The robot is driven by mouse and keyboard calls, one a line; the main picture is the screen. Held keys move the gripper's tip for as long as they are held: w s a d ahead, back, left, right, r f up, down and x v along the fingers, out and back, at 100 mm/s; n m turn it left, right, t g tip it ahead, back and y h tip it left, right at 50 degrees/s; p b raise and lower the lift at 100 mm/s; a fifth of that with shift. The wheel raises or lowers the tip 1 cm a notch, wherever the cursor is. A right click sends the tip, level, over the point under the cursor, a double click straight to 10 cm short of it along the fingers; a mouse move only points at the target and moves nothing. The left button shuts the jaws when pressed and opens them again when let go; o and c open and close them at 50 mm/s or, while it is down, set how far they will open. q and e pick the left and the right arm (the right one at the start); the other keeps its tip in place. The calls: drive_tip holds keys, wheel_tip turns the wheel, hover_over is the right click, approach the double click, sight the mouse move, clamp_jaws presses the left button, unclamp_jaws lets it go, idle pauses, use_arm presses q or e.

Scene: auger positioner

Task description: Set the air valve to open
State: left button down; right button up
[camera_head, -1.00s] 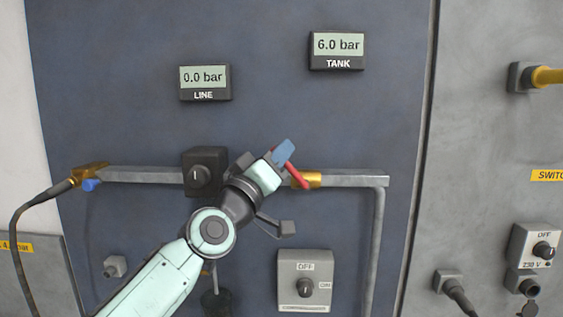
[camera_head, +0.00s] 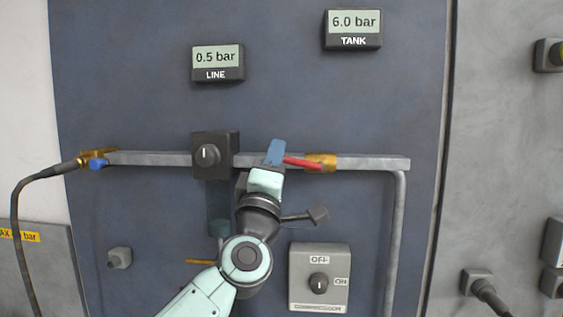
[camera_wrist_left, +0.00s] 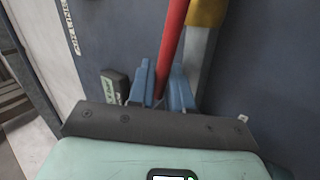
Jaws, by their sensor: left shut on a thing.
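The air valve has a brass body (camera_head: 328,160) on the grey pipe and a red lever (camera_head: 303,163). The lever points left from the body, nearly in line with the pipe, tilted slightly. My left gripper (camera_head: 275,153) is shut on the lever's free end. In the left wrist view the red lever (camera_wrist_left: 172,40) runs between the blue fingers of the gripper (camera_wrist_left: 160,85), with the brass body (camera_wrist_left: 207,12) beyond. The LINE display (camera_head: 217,60) reads 0.5 bar, and the TANK display (camera_head: 353,26) reads 6.0 bar. My right gripper is not in view.
A black box with a knob (camera_head: 210,155) sits on the pipe just left of my gripper. An OFF/ON switch box (camera_head: 319,277) is below right. A small blue lever (camera_head: 98,164) and a black hose (camera_head: 22,195) are at the pipe's left end.

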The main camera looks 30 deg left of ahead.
use_arm(q)
drive_tip(key=shift+s+a+f+n+g+y+b, duration=0.1)
drive_tip(key=shift+f+n+g+y+b, duration=0.25)
drive_tip(key=shift+n+y, duration=0.6)
drive_tip(key=shift+a+f+n+g+y+b, duration=0.1)
drive_tip(key=shift+f+n+g+y+b, duration=0.35)
drive_tip(key=shift+n, duration=0.8)
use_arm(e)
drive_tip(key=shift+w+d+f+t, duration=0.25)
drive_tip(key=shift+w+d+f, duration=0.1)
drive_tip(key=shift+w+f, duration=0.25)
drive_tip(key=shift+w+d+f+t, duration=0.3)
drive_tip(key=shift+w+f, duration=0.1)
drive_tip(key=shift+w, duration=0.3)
use_arm(q)
drive_tip(key=c, duration=1.2)
unclamp_jaws()
drive_tip(key=shift+t, duration=0.3)
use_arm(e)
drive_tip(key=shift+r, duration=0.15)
